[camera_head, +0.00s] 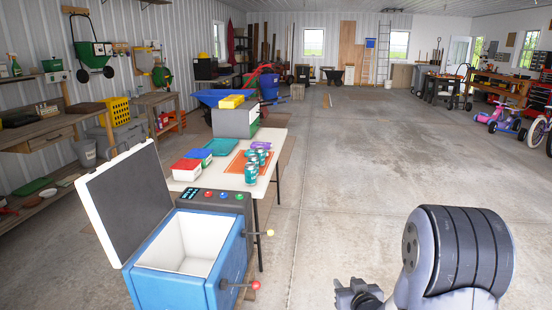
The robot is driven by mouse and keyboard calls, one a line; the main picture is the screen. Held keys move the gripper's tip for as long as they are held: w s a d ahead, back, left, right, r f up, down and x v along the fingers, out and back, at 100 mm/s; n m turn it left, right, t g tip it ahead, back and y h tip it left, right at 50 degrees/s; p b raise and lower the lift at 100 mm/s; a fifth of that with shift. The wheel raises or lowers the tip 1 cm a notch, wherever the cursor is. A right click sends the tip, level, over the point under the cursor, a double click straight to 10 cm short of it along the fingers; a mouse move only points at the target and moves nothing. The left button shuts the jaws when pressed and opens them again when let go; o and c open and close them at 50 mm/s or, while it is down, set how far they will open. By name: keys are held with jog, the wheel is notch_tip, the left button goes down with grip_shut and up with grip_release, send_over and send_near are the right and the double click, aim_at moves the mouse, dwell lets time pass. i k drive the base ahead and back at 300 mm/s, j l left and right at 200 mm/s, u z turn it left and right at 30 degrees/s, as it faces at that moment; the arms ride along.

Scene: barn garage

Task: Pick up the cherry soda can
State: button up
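A small group of soda cans stands upright on the white table (262,190). The nearest can (251,174) is teal, and others stand close behind it with purple showing near their tops. I cannot tell which of them is the cherry soda can; labels are too small to read. My gripper (357,294) is at the bottom of the view, right of the table and well apart from the cans. It is dark grey, partly cut off by the lower edge, and its finger opening is not clear.
A blue cooler (172,284) with its lid (124,200) raised stands before the table, with levers sticking out right. Concrete floor (370,160) to the right is open.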

aim_at(260, 152)
jog(key=i+l, duration=0.1)
jog(key=i, duration=3)
jog(key=i+u, duration=0.2)
jog(key=u, duration=0.3)
jog(key=i+u, duration=0.25)
jog(key=u, duration=0.25)
